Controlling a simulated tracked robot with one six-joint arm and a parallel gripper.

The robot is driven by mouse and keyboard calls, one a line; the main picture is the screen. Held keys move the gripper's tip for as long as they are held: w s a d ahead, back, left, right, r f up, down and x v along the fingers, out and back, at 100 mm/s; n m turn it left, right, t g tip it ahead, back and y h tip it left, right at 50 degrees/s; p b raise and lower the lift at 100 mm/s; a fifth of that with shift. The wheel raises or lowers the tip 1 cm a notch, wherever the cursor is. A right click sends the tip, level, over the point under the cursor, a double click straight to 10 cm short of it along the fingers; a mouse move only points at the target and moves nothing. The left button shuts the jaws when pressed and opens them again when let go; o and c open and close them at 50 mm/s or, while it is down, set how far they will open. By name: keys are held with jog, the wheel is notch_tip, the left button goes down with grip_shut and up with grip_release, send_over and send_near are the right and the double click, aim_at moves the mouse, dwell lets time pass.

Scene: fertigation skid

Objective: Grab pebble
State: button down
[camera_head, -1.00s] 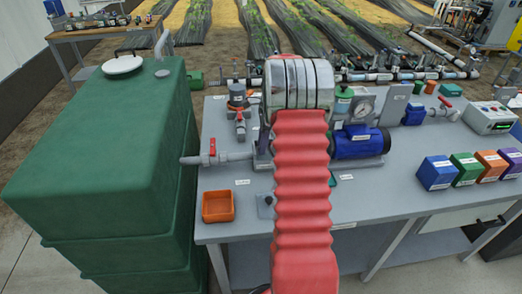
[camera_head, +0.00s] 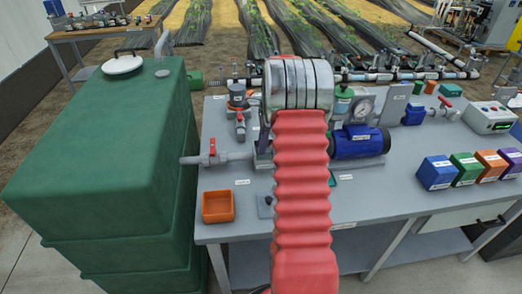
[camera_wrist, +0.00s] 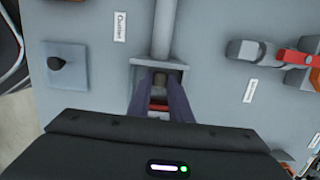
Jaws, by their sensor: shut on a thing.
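In the wrist view, my gripper (camera_wrist: 160,82) points down at the bench with its two dark fingers close together at a square grey fitting (camera_wrist: 146,66) on the end of a grey pipe. A small brownish piece, which looks like the pebble (camera_wrist: 160,86), shows between the fingertips, and my gripper is shut on it. It is mostly hidden by the fingers, so I cannot tell whether it is still inside the fitting. A bit of red shows between the fingers nearer the wrist.
The grey bench (camera_head: 230,262) carries an orange tray (camera_head: 217,207), a red-handled valve (camera_head: 212,150), a blue pump (camera_head: 360,144) and several coloured boxes. A green tank (camera_head: 110,150) stands at the left. The wrist view shows a black knob (camera_wrist: 56,64) and a red-handled valve (camera_wrist: 296,57).

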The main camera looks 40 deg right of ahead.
jog(key=shift+r, duration=0.1)
notch_tip(320, 180, up, 10)
dwell(0.7)
